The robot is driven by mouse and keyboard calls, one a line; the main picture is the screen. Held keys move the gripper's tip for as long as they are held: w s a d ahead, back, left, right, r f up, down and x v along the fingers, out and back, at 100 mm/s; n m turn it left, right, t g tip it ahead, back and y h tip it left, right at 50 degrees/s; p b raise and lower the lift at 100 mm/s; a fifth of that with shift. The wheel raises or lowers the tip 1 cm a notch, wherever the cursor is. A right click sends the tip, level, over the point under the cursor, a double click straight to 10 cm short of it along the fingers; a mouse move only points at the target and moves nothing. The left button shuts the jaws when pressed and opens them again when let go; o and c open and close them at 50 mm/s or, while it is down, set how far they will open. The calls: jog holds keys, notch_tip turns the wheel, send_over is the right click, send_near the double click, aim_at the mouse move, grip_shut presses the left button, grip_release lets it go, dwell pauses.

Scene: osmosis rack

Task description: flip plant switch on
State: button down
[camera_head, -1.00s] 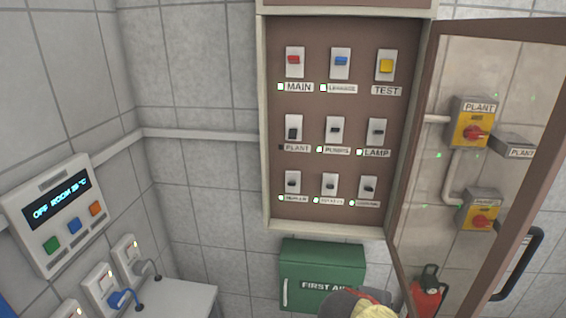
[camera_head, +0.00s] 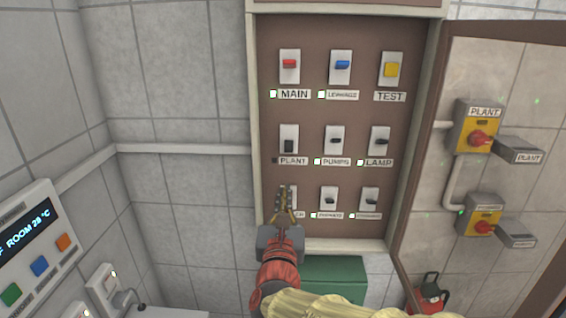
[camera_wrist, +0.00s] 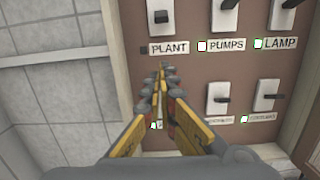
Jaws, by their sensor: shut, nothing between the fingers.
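The PLANT switch (camera_head: 289,140) is in the left column, middle row of the brown panel. Its black lever sits low on the white plate, and the small indicator (camera_head: 274,160) beside its label is dark. In the wrist view the switch (camera_wrist: 160,17) is at the top, above the PLANT label (camera_wrist: 168,48). My gripper (camera_head: 287,192) is shut and empty, pointing up at the panel just below that label. It covers much of the lower-left switch. In the wrist view the closed fingertips (camera_wrist: 163,72) lie below the PLANT label, apart from the switch lever.
The PUMPS switch (camera_head: 335,140) and LAMP switch (camera_head: 379,141) stand to the right with lit indicators. The cabinet's open glazed door (camera_head: 415,150) is at right; yellow-and-grey rotary switches (camera_head: 478,128) show beyond its frame. A green first-aid box (camera_head: 338,275) is below.

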aim_at(287, 165)
jog(key=shift+d, duration=0.1)
dwell(0.3)
jog(key=w, duration=0.6)
jog(key=w+r, duration=0.1)
jog(key=w, duration=0.3)
jog(key=shift+w+d+b, duration=0.1)
jog(key=shift+d+b, duration=0.1)
jog(key=shift+b, duration=0.1)
jog(key=r, duration=0.1)
jog(key=s+r, duration=0.1)
jog(key=r, duration=0.1)
jog(key=shift+s+r, duration=0.25)
jog(key=shift+s, duration=0.15)
jog(key=shift+s+r, duration=0.1)
jog(key=shift+s, duration=0.05)
